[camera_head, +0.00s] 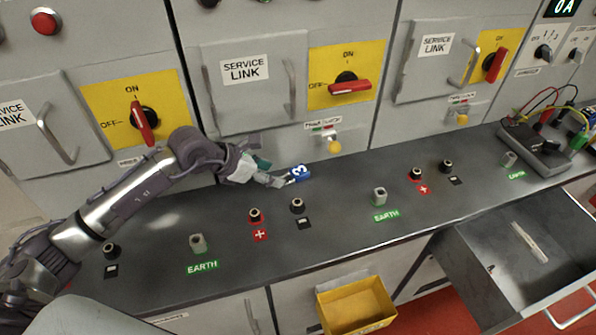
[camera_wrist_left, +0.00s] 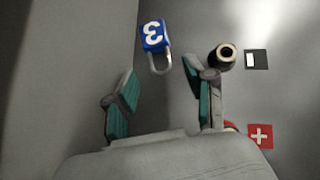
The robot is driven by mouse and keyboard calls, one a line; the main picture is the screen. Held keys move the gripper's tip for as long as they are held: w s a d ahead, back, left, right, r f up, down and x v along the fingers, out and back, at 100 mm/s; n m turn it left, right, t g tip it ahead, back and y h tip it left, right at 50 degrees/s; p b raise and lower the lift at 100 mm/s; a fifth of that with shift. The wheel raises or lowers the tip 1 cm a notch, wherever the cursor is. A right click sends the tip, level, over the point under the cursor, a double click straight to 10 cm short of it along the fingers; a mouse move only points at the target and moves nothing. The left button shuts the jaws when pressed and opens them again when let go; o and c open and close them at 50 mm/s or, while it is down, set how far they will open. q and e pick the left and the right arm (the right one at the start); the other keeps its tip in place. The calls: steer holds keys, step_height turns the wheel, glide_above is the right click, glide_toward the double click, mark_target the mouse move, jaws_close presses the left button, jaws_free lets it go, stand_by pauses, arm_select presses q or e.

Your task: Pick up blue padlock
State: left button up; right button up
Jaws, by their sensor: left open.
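My left gripper (camera_head: 282,180) is right beside the padlock in the head view, coming from the left. In the left wrist view the left gripper (camera_wrist_left: 163,98) has its teal-padded fingers apart, with nothing between them; the shackle end is just ahead of the gap. My right gripper is not in view.
Black terminals (camera_head: 297,205) stand on the counter near the padlock, and a silver earth post (camera_head: 380,196) stands further right. A yellow bin (camera_head: 356,306) hangs below the counter edge. An open metal drawer (camera_head: 478,272) juts out at right. Red switch handles (camera_head: 350,87) project above.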

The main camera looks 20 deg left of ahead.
mark_target(293, 178)
arm_select(q)
steer(key=shift+w+d+f, duration=0.15)
steer(key=shift+w+d, duration=0.05)
steer(key=shift+d, duration=0.05)
steer(key=p+x, duration=0.1)
steer(key=x, duration=0.2)
steer(key=shift+w+d+f+p, duration=0.1)
steer(key=shift+w+f+p, duration=0.05)
steer(key=shift+w+p, duration=0.2)
steer(key=shift+w+d+f, duration=0.2)
steer(key=shift+f, duration=0.25)
jaws_close()
